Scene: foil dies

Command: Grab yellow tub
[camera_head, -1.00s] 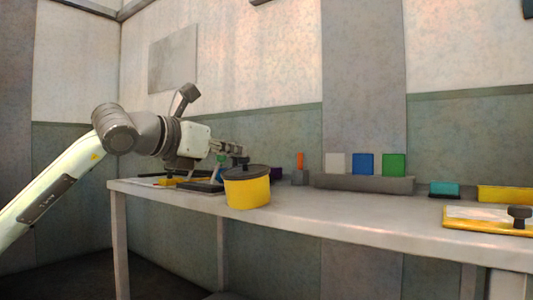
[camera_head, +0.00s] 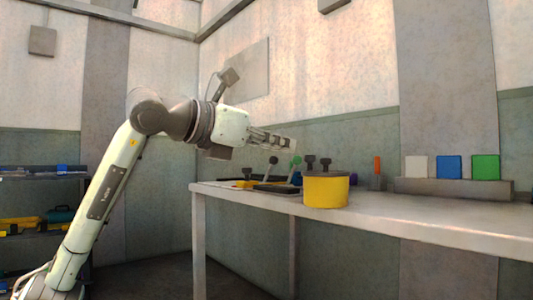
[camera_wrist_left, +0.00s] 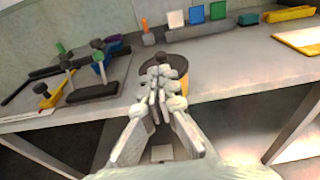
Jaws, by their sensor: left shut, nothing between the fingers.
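The yellow tub (camera_head: 326,191) is round with a dark lid and stands upright near the front edge of the table. In the left wrist view the tub (camera_wrist_left: 181,68) is partly hidden behind my fingers. My left gripper (camera_head: 289,143) is shut and empty, above and to the left of the tub, apart from it. In the left wrist view the left gripper (camera_wrist_left: 160,78) overlaps the tub's lid. My right gripper is in neither view.
Dark trays with knobbed tools (camera_head: 270,187) lie left of the tub. A grey rack (camera_head: 455,188) with white, blue and green blocks stands to the right, beside an orange-handled item (camera_head: 377,172). A dark shelf (camera_head: 40,205) stands at far left.

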